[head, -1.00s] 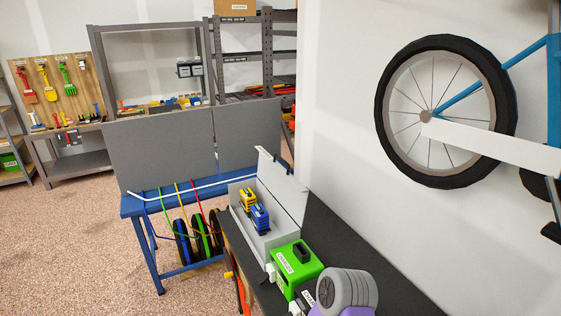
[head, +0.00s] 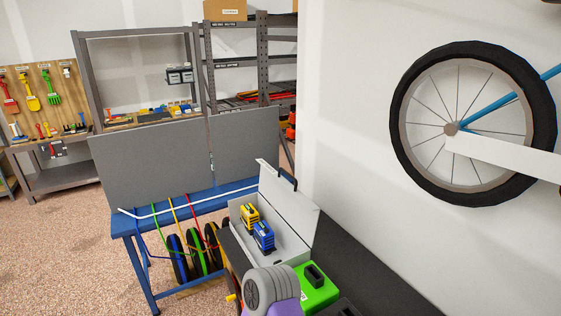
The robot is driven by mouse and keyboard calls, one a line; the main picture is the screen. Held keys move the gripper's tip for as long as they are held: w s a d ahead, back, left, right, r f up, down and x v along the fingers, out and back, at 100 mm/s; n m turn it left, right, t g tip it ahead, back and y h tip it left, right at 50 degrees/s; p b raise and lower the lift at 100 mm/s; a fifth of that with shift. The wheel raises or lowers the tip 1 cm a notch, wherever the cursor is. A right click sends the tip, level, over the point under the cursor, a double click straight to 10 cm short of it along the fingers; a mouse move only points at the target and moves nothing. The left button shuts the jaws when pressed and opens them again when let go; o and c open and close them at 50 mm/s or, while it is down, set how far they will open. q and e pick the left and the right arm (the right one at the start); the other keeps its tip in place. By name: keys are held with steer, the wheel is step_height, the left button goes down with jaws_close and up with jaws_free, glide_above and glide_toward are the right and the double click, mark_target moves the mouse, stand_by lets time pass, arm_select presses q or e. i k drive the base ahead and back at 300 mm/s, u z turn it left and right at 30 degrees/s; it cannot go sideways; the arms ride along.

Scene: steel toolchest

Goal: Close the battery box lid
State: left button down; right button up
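The battery box (head: 299,253) is a light grey box on the dark bench top in the head view. Its lid (head: 288,205) stands open, tilted up along the right side, with a dark handle (head: 288,178) at its top edge. A yellow battery (head: 249,216) and a blue battery (head: 263,236) sit upright inside. A rounded grey and purple part, which looks like my own arm, covers the near left area in front of the box. Neither gripper's fingers show in the view.
A green case (head: 318,290) with a black handle stands at the box's near end. A blue table (head: 180,212) with grey panels and cable reels (head: 198,250) is behind left. The wall and bicycle wheel (head: 473,124) are to the right. Bare bench top lies right of the lid.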

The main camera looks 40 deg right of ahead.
mark_target(300, 212)
steer(key=i, duration=2.9)
steer(key=z, duration=4.3)
